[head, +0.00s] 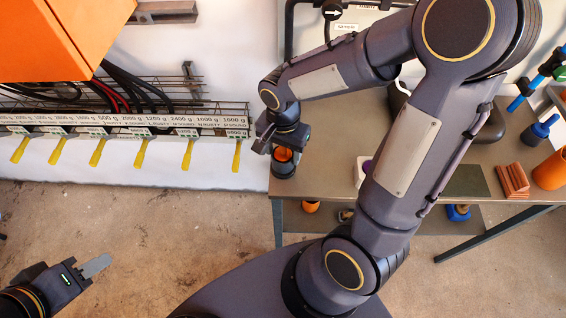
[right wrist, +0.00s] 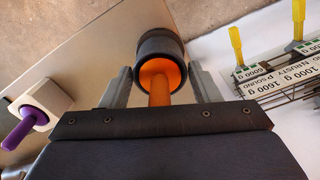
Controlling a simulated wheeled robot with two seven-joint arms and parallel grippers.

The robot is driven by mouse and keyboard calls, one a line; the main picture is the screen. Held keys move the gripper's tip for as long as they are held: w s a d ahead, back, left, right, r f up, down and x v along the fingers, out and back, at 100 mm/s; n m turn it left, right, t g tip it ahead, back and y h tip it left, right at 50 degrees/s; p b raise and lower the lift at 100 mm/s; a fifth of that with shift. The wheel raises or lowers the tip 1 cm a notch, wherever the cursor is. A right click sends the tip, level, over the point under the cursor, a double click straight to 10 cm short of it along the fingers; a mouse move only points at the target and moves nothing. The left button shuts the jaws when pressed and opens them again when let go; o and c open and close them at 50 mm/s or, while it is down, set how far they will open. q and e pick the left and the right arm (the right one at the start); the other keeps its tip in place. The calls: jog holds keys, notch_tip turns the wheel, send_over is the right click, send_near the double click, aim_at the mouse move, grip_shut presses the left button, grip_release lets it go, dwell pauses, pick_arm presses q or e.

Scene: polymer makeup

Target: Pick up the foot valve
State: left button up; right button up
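A black cup-shaped piece with an orange inside and an orange stem, which I take to be the foot valve (head: 284,168), stands at the left edge of the table. In the right wrist view the foot valve (right wrist: 160,46) lies between the two grey fingers. My right gripper (head: 282,152) is above and around it; in the wrist view the right gripper (right wrist: 162,85) is open, with a finger on each side and narrow gaps. My left gripper (head: 97,265) is low at the left, over the floor, far from the table. Its fingers overlap from this angle.
The brown table (head: 325,180) also holds a pale block with a purple knob (right wrist: 40,118), reddish-brown blocks (head: 512,180), an orange cylinder (head: 550,170) and a blue piece (head: 538,131). A wire rack with yellow tags (head: 142,155) stands left of the table. Open floor lies below it.

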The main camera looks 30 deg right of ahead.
jog(key=c, duration=1)
jog(key=shift+r, duration=0.15)
jog(key=shift+w+r, duration=0.1)
jog(key=shift+r, duration=0.45)
jog(key=s+d+r, duration=0.1)
jog(key=s+r, duration=0.3)
jog(key=s+d+r, duration=0.2)
jog(key=s+r, duration=0.1)
jog(key=s, duration=0.1)
jog(key=s+d+r, duration=0.2)
jog(key=s+r, duration=0.2)
jog(key=s, duration=0.1)
jog(key=shift+s+d+r+b, duration=0.1)
jog(key=shift+r+b, duration=0.2)
jog(key=shift+r, duration=0.05)
